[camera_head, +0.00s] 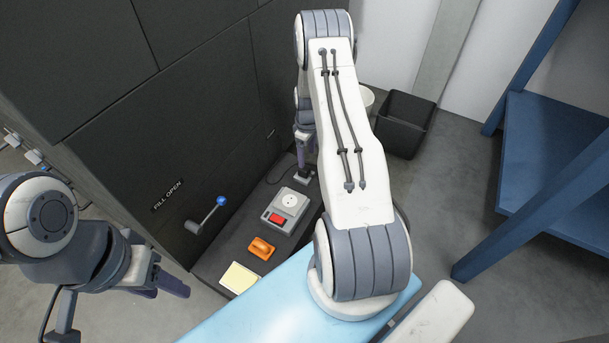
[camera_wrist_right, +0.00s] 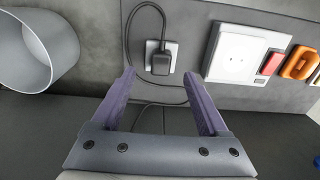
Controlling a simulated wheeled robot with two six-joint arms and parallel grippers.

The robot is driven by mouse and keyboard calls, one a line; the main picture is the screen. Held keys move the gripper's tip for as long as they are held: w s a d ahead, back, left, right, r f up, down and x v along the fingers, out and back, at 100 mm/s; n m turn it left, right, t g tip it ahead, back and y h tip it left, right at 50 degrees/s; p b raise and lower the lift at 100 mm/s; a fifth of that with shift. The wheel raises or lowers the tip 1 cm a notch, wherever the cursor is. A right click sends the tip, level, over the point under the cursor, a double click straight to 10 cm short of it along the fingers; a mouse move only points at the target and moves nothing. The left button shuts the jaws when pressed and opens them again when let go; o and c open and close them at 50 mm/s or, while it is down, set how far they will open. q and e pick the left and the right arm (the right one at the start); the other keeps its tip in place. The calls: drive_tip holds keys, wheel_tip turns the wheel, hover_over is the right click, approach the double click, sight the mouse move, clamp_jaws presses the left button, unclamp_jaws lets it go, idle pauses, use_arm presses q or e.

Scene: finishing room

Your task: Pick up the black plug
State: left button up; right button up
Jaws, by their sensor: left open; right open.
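In the head view the plug (camera_head: 304,175) shows small on the dark ledge. My right gripper (camera_wrist_right: 159,76) is open and empty, its purple fingers on either side of the plug's line, with the plug just beyond the tips; contact cannot be told. In the head view the right gripper (camera_head: 304,152) hangs over the plug, partly hidden by my arm. My left gripper (camera_head: 172,286) is open and empty, away at the lower left.
A white socket box (camera_head: 290,201) with a red switch (camera_head: 277,218) stands close beside the plug. An orange handle (camera_head: 261,248) and yellow pad (camera_head: 240,277) follow along the ledge. A blue-knobbed lever (camera_head: 207,215) juts from the dark cabinet. A black bin (camera_head: 403,125) stands behind.

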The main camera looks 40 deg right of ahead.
sight(304, 171)
wheel_tip(304, 171, down, 3)
drive_tip(key=shift+r+b, duration=0.1)
drive_tip(key=shift+b, duration=0.35)
drive_tip(key=f+b, duration=0.4)
drive_tip(key=shift+w+a+f, duration=0.1)
drive_tip(key=shift+w+a, duration=0.2)
drive_tip(key=shift+w, duration=0.1)
drive_tip(key=shift+f, duration=0.45)
use_arm(q)
wheel_tip(304, 171, down, 6)
use_arm(e)
drive_tip(key=shift+r, duration=0.1)
clamp_jaws()
